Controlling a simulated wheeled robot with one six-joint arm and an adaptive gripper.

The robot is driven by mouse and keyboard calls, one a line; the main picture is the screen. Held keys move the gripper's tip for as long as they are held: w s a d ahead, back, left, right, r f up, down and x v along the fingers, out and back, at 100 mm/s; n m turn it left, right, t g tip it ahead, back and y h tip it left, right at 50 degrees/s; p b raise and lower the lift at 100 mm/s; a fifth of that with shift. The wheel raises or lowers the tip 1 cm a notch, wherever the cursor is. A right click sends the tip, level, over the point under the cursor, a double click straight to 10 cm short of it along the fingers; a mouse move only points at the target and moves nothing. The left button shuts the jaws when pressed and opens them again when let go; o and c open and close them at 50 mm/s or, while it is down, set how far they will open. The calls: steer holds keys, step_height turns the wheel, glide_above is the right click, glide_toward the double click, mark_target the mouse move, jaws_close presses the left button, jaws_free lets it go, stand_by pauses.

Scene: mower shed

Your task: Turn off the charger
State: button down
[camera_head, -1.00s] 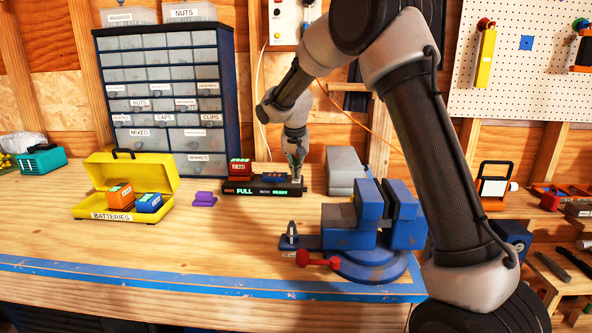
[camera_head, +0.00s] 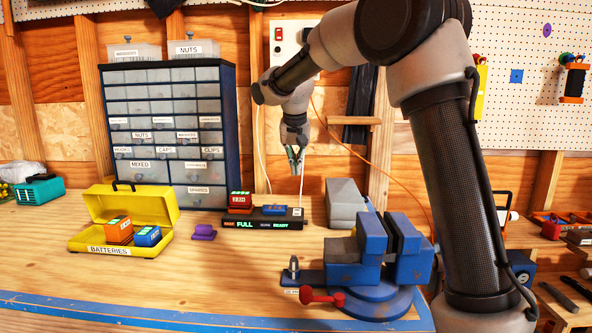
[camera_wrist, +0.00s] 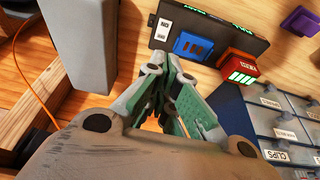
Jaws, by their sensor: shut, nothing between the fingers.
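The charger (camera_head: 250,224) is a black bar on the bench with green FULL and READY displays lit. It also shows in the wrist view (camera_wrist: 240,28). A red battery (camera_head: 240,201) sits in its left bay; a blue bay or pack (camera_head: 274,210) is beside it. A small white switch plate (camera_head: 297,212) is at its right end; in the wrist view the plate (camera_wrist: 162,30) has small lettering, its setting unclear. My gripper (camera_head: 297,172), with green fingers, is shut and empty above the right end, apart from the charger. It also shows in the wrist view (camera_wrist: 165,78).
A blue vise (camera_head: 375,262) and a grey block (camera_head: 344,200) stand right of the charger. A yellow battery box (camera_head: 122,222), a purple object (camera_head: 204,232) and a drawer cabinet (camera_head: 170,135) are left and behind. The front bench is mostly clear.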

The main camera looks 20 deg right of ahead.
mark_target(297, 212)
steer(key=shift+w, duration=0.6)
steer(key=x, duration=1.4)
steer(key=shift+s, duration=0.3)
steer(key=shift+f, duration=0.15)
steer(key=shift+w+f, duration=0.1)
steer(key=shift+f, duration=0.15)
